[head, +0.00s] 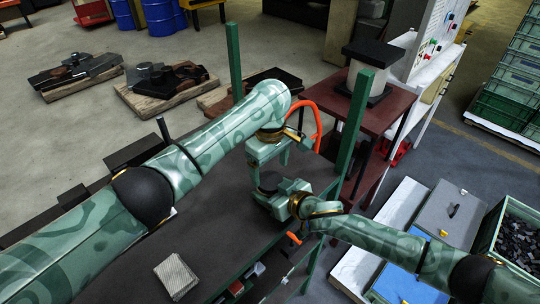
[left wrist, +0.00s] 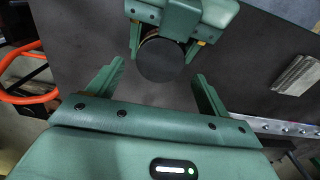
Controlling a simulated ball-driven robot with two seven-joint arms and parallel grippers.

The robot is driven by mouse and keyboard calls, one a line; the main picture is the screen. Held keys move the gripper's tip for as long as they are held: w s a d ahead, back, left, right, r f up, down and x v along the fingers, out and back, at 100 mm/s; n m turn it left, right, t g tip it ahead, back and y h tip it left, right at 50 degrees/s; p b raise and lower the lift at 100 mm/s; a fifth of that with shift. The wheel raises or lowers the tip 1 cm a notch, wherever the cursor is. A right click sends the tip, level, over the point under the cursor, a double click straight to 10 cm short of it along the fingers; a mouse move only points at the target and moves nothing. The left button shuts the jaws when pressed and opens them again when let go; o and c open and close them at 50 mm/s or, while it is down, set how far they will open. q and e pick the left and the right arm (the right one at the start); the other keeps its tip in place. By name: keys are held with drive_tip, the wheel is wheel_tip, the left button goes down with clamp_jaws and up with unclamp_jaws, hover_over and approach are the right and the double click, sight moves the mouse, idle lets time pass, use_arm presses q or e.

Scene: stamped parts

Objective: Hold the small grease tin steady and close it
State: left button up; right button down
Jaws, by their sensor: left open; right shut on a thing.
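The small grease tin (left wrist: 160,62) shows in the left wrist view as a dark round disc with a thin brownish rim at its side. In the head view its dark top (head: 269,181) shows just above the dark bench. I cannot tell whether this top is a lid. My right gripper (head: 272,194) is shut on the tin from the right, and its fingers flank the tin in the left wrist view (left wrist: 163,45). My left gripper (head: 270,163) is open and empty above the tin, its fingers pointing down, apart from the tin.
A folded grey cloth (head: 176,276) lies on the dark bench (head: 135,262), well clear of the tin. A green post (head: 350,135) and an orange loop (head: 317,122) stand close behind the grippers. A red-brown table (head: 387,108) is at the back right. The bench's near left is mostly free.

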sight(270, 179)
use_arm(q)
drive_tip(key=shift+f, duration=1.8)
drive_tip(key=c, duration=1)
drive_tip(key=m, duration=0.3)
drive_tip(key=o, duration=1.1)
drive_tip(key=shift+r, duration=0.15)
